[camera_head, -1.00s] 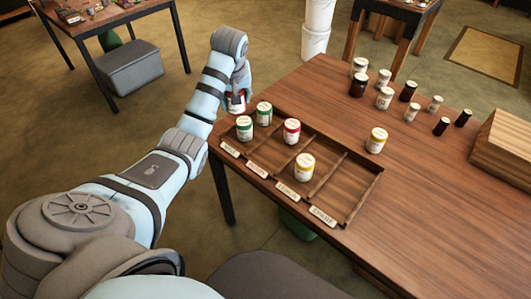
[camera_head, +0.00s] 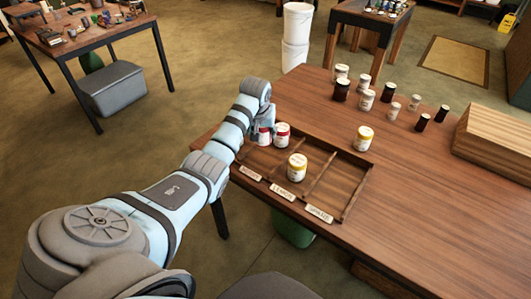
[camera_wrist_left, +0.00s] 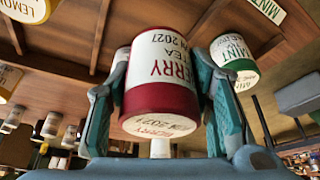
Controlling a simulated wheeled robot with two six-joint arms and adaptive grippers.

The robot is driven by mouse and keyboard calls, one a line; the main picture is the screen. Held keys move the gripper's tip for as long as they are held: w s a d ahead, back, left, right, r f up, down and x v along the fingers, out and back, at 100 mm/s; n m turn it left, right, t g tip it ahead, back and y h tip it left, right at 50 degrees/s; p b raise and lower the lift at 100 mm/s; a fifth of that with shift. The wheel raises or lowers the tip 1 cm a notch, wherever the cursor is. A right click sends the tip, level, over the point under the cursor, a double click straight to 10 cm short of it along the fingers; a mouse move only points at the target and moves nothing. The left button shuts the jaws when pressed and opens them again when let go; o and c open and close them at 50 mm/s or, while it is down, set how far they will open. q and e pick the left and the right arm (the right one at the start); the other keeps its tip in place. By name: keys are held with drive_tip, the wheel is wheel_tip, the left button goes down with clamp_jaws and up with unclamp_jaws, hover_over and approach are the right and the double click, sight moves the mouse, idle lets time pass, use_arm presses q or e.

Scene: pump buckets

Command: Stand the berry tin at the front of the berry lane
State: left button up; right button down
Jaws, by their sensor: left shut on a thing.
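My left gripper (camera_head: 262,131) is shut on a berry tin (camera_wrist_left: 160,85), white with a red band, which fills the middle of the left wrist view. In the head view the held tin (camera_head: 264,137) is at the tray's left part, close to another red-banded tin (camera_head: 282,134). I cannot tell whether its base touches the tray. My right gripper is not in view.
A yellow-banded tin (camera_head: 297,166) stands in the lemon lane, right of the berry lane. A mint tin (camera_wrist_left: 232,58) stands close beside the gripper. The rightmost lane (camera_head: 337,187) is empty. More jars and a yellow tin (camera_head: 363,138) stand beyond the tray.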

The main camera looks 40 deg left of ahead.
sight(262, 141)
use_arm(q)
wheel_tip(262, 141, down, 8)
drive_tip(key=shift+w+d+f+b, duration=0.15)
drive_tip(key=shift+f+b, duration=0.05)
drive_tip(key=shift+b, duration=0.65)
drive_tip(key=shift+f, duration=0.15)
drive_tip(key=o, duration=1.2)
drive_tip(key=shift+o, duration=0.2)
drive_tip(key=p+v, duration=0.4)
drive_tip(key=v, duration=0.8)
drive_tip(key=shift+r, duration=0.2)
